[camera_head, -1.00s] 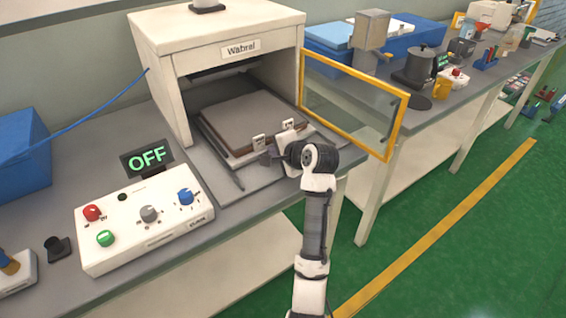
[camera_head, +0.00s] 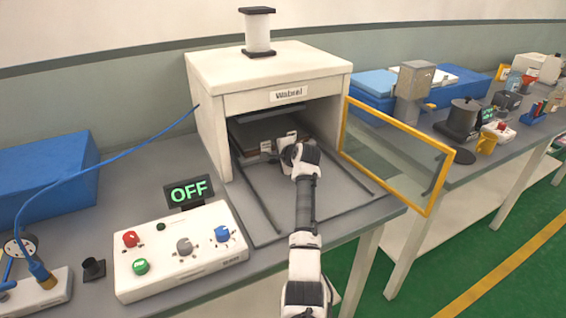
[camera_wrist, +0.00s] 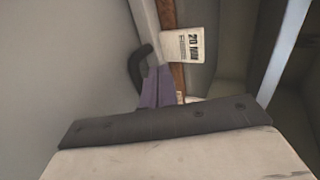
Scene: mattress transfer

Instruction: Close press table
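The press table (camera_head: 262,133) is a dark plate on a sliding tray, and most of it is inside the white Wabrel press (camera_head: 268,80). Its front edge with small white labels faces me. My gripper (camera_head: 284,153) is at this front edge, in the press opening. In the wrist view, a purple-grey finger of my gripper (camera_wrist: 158,88) is beside a black curved handle (camera_wrist: 138,64) and a white label (camera_wrist: 182,46). Whether the fingers are open or shut on the handle cannot be made out. The rear of the table is hidden in the press.
The yellow-framed glass door (camera_head: 395,158) stands open to the right of my arm. The control box (camera_head: 180,248) is at the front left, with its display (camera_head: 188,193) reading OFF. Two rails (camera_head: 256,200) lie bare on the bench before the press.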

